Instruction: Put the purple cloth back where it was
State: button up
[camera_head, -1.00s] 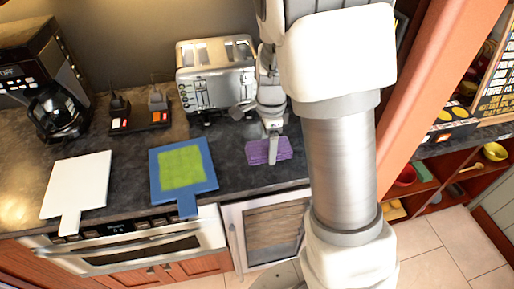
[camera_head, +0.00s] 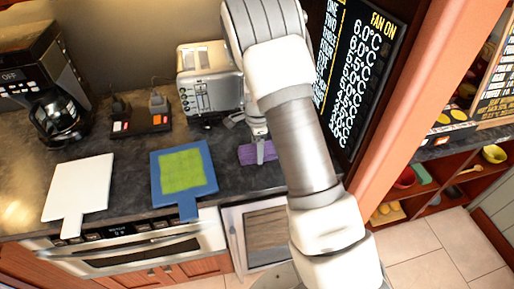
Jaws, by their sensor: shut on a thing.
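The purple cloth (camera_head: 247,155) lies at the countertop's right part, in front of the toaster. It looks folded and flat. My gripper (camera_head: 260,158) points down at the cloth and is shut on it. My arm hides the cloth's right side. I cannot tell whether the cloth rests on the counter or is slightly raised.
A silver toaster (camera_head: 207,80) stands behind the cloth. A blue board with a green cloth (camera_head: 184,169) and a white board (camera_head: 78,190) lie to the left. A coffee maker (camera_head: 50,95) stands at the far left. A wooden post (camera_head: 412,95) is on the right.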

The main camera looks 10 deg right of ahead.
jog(key=shift+f, duration=0.1)
jog(key=shift+f, duration=0.15)
jog(key=o, duration=1.5)
jog(key=shift+c, duration=0.2)
